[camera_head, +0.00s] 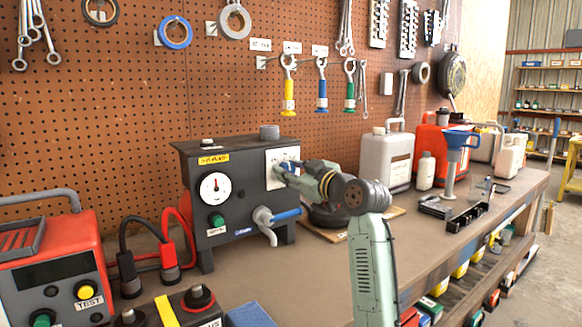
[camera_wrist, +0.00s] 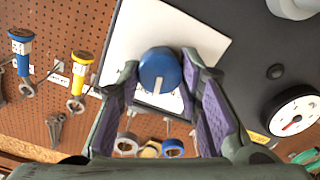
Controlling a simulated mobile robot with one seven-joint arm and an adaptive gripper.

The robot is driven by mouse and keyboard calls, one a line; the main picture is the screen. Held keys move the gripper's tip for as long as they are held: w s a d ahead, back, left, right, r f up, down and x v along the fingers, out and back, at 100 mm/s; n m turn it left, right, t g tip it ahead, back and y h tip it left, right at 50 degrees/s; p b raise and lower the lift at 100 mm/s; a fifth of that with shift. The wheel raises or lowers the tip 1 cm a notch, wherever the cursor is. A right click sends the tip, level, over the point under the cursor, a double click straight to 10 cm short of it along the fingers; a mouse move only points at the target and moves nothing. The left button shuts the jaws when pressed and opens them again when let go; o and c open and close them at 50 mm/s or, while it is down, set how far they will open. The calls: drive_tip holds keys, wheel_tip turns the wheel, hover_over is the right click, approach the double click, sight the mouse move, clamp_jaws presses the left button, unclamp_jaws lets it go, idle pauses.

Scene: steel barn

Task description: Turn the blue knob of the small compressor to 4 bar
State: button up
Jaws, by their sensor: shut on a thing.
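The small compressor (camera_head: 198,160) is a dark box on the workbench, with a round white gauge (camera_head: 214,189) on its front. The gauge also shows at the right of the wrist view (camera_wrist: 296,115). The blue knob (camera_wrist: 158,70) sits on a white plate (camera_wrist: 205,40) and has a white pointer line, aimed down in the wrist view. My gripper (camera_wrist: 160,63) is shut on the knob, one purple-padded finger on each side. In the head view my gripper (camera_head: 287,171) reaches the plate from the right and mostly hides the knob. The scale marks cannot be read.
A blue-handled tap (camera_head: 284,216) sticks out below my gripper, and a green button (camera_head: 216,221) is on the front. A red tester (camera_head: 55,260) with cables stands at left. Canisters (camera_head: 388,155) and a blue funnel (camera_head: 460,140) stand at right. Tools hang on the pegboard (camera_head: 120,130).

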drive_tip(key=shift+m+p, duration=0.4)
drive_tip(key=shift+m, duration=0.8)
drive_tip(key=o, duration=1.2)
drive_tip(key=shift+c, duration=0.2)
drive_tip(key=v, duration=1.2)
